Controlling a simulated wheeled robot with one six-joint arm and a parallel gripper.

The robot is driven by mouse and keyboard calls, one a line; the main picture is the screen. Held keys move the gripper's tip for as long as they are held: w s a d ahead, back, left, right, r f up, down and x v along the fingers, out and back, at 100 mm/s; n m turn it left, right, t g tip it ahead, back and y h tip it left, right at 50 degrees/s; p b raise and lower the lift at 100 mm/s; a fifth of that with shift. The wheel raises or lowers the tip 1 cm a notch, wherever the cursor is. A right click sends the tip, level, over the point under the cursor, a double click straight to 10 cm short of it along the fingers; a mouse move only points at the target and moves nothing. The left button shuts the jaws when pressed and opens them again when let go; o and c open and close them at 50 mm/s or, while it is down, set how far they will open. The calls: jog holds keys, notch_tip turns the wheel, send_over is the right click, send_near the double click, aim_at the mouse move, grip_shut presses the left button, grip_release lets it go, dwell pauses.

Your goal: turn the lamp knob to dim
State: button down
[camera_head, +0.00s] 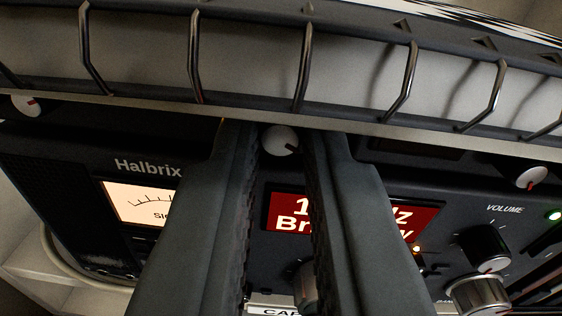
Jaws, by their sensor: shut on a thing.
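Several round white knobs sit in a row along the dark underside edge of a wire-caged lamp or fixture (255,60) that spans the top of the view. The middle white knob (280,140), which I take as the lamp knob, has a dark pointer toward its lower right. My gripper (280,133) reaches up from the bottom, one finger on each side of this knob, and is shut on it. The fingers hide its sides and exact contact. I cannot read any dim label near it.
Behind the fingers is a black Halbrix radio with a cream meter (136,202), a red display (286,211) partly hidden, and a volume knob (484,248). Other white knobs show at far left (26,105) and right (531,177). The cage wires pass close above my fingertips.

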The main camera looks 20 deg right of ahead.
jog(key=c, duration=1.7)
grip_release()
jog(key=v, duration=1.7)
jog(key=shift+s, duration=0.2)
jog(key=shift+f, duration=0.1)
